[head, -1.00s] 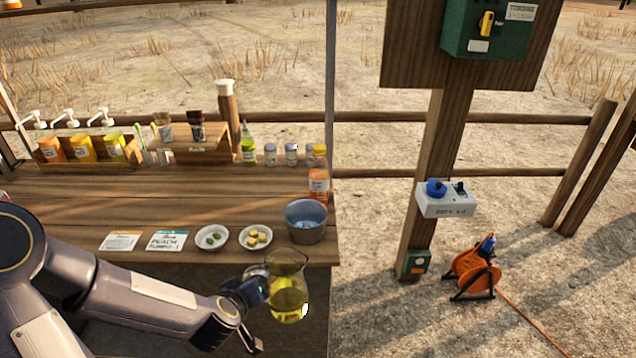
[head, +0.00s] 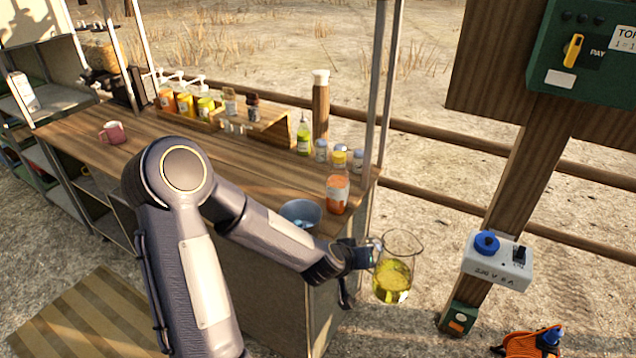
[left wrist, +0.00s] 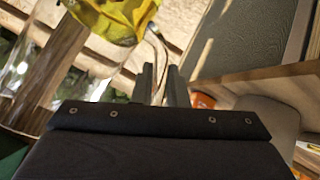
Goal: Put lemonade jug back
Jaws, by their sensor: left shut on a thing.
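The lemonade jug (head: 394,280) is a clear glass jug with yellow liquid in its lower part. It is held in the air beyond the right end of the wooden counter (head: 170,140). My left gripper (head: 372,252) is shut on the jug's handle at its left side. In the left wrist view the gripper fingers (left wrist: 160,85) close around the thin handle, and the jug's yellow liquid (left wrist: 112,18) shows at the top. My right gripper is not in view.
A pink mug (head: 113,132) stands at left. A wooden post with a white socket box (head: 497,262) is close right of the jug.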

